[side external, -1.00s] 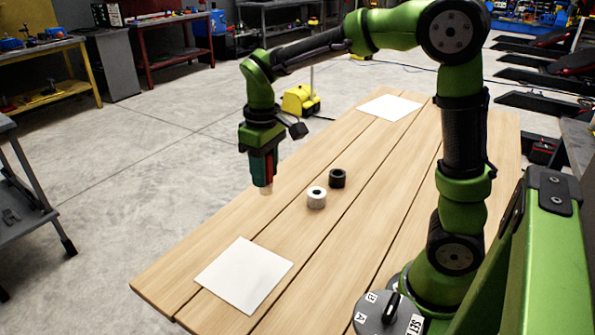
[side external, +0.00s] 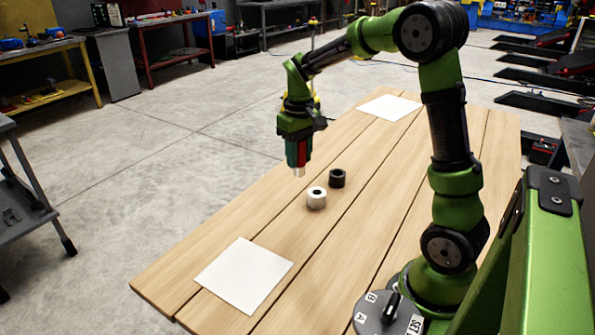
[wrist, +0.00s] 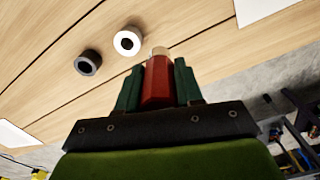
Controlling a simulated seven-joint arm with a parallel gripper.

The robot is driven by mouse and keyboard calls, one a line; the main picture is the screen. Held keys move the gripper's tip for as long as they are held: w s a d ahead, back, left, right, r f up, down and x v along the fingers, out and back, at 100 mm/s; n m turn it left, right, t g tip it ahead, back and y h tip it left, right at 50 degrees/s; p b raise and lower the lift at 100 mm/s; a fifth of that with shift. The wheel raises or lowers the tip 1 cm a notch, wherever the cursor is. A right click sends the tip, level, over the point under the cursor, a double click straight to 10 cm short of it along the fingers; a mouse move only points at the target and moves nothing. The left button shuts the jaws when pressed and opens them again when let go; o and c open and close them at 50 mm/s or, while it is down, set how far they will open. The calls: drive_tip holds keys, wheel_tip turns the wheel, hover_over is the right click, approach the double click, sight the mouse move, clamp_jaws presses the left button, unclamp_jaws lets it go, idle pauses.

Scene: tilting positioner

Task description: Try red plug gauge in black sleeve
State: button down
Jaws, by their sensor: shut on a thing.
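My gripper (side external: 298,158) is shut on the red plug gauge (side external: 302,152) and holds it upright in the air, with its pale tip (side external: 299,172) pointing down. In the wrist view the red gauge (wrist: 157,82) sits between my two green fingers. The black sleeve (side external: 337,179) stands on the wooden table, right of the gauge and lower in the side view. It also shows in the wrist view (wrist: 88,63), left of the gauge, with its hole open. The gauge is apart from the sleeve.
A white sleeve (side external: 316,198) stands beside the black one, close to the gauge's tip in the side view. White sheets lie on the wooden table (side external: 300,270) at the front left (side external: 244,275) and the back (side external: 389,107). A dial base labelled A and B (side external: 382,315) is at the front.

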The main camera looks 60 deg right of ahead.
drive_tip(key=s+d+f+m, duration=0.2)
drive_tip(key=d+f+m, duration=0.1)
drive_tip(key=d, duration=1.5)
drive_tip(key=shift+n, duration=0.3)
drive_tip(key=shift+s+d+f, duration=0.1)
drive_tip(key=shift+s+f, duration=0.05)
drive_tip(key=shift+f, duration=2.2)
drive_tip(key=shift+f, duration=1.65)
wheel_tip(320, 180, up, 8)
drive_tip(key=shift+f, duration=0.25)
idle(0.7)
